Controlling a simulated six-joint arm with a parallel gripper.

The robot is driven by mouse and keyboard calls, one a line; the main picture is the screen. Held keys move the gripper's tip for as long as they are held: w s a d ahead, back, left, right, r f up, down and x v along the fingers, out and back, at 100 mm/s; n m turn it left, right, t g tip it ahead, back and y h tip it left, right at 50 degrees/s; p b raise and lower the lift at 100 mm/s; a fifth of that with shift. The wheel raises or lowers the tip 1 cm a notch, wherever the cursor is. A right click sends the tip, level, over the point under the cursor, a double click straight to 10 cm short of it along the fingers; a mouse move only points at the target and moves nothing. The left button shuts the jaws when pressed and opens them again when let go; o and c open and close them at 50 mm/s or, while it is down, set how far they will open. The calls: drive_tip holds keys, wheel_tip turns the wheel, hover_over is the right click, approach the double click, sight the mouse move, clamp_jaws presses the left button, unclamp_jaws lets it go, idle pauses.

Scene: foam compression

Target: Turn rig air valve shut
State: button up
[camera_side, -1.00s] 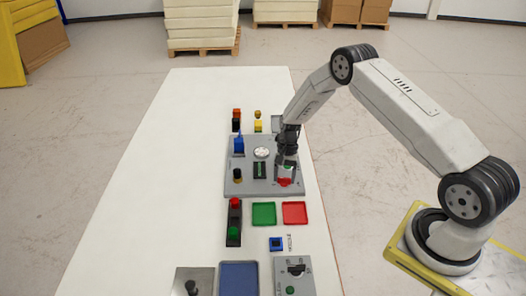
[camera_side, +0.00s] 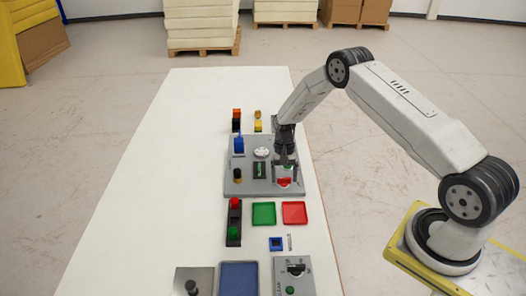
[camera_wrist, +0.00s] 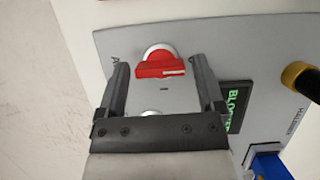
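The air valve has a red handle (camera_wrist: 160,69) on a pale round base on the grey rig panel (camera_wrist: 216,52). In the wrist view the red bar lies crosswise. In the side view the red handle (camera_side: 284,181) shows at the panel's right side, just below my gripper (camera_side: 285,172). In the wrist view my gripper (camera_wrist: 160,78) is open, its two fingers apart on either side of the handle. I cannot tell whether either finger touches it.
A lit display (camera_wrist: 237,100) reading "BLO…" and a black and yellow knob (camera_wrist: 300,75) share the panel. A blue part (camera_side: 238,146) stands at its upper left. Green (camera_side: 264,213) and red (camera_side: 294,212) trays lie in front. The table's left side is clear.

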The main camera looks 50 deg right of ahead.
drive_tip(key=shift+o, duration=0.3)
drive_tip(key=v, duration=0.7)
drive_tip(key=shift+r, duration=0.4)
drive_tip(key=shift+w, duration=0.1)
drive_tip(key=s+a+r+n+t+h, duration=0.35)
drive_tip(key=s+a+r, duration=0.4)
drive_tip(key=r, duration=0.35)
drive_tip(key=s+a+r+n+t, duration=0.1)
drive_tip(key=s+a+r+n, duration=0.1)
drive_tip(key=s, duration=0.4)
drive_tip(key=s+a+r+n+t, duration=0.1)
drive_tip(key=s+a+r+n, duration=0.1)
drive_tip(key=s, duration=0.4)
drive_tip(key=shift+s+a+n, duration=0.2)
drive_tip(key=shift+a+n, duration=0.4)
drive_tip(key=shift+n, duration=0.05)
